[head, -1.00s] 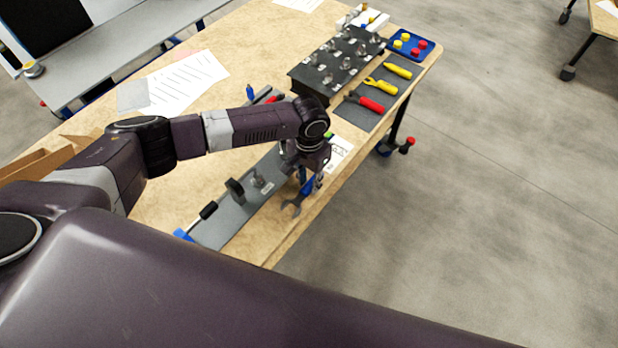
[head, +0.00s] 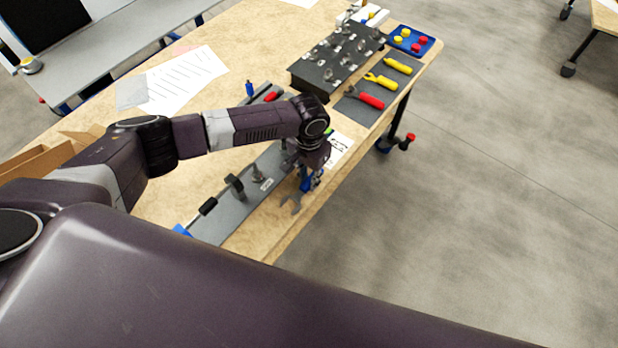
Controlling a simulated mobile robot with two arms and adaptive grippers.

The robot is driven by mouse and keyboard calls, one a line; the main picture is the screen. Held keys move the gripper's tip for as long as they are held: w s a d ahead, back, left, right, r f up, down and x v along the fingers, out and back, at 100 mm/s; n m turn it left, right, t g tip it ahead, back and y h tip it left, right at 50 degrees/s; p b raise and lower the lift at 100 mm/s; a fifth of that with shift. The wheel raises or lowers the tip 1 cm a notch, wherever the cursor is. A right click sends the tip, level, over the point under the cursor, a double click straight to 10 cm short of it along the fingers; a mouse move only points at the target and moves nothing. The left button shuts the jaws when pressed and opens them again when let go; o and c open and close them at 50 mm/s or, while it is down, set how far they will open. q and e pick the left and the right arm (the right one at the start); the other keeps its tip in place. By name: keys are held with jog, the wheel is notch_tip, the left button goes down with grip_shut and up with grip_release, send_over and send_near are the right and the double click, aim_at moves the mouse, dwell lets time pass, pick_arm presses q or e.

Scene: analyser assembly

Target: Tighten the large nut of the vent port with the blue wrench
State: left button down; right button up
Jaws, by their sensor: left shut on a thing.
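My left gripper (head: 311,181) points down over the front edge side of the table and is shut on the blue wrench. The blue wrench (head: 291,204) shows its grey open jaw below and left of the fingers, above the bare wood beside the grey plate; part of its blue handle is hidden by the gripper. The grey plate (head: 232,214) carries metal fittings, one upright fitting (head: 258,172) left of my gripper. Several more fittings stand on the black panel (head: 312,83). I cannot tell which one is the vent port. My right gripper is out of view.
Red and yellow hand tools lie on a dark mat (head: 352,107) at the right edge. A blue tray (head: 427,47) holds red and yellow caps. A black-handled tool (head: 207,206) lies at the plate's left end. Papers (head: 185,80) lie at the back left.

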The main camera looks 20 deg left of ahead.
pick_arm(q)
jog(key=shift+r, duration=0.1)
jog(key=r+p, duration=0.2)
jog(key=w+r+p, duration=0.1)
jog(key=r+p, duration=0.3)
jog(key=shift+w+d, duration=0.2)
jog(key=shift+d, duration=0.1)
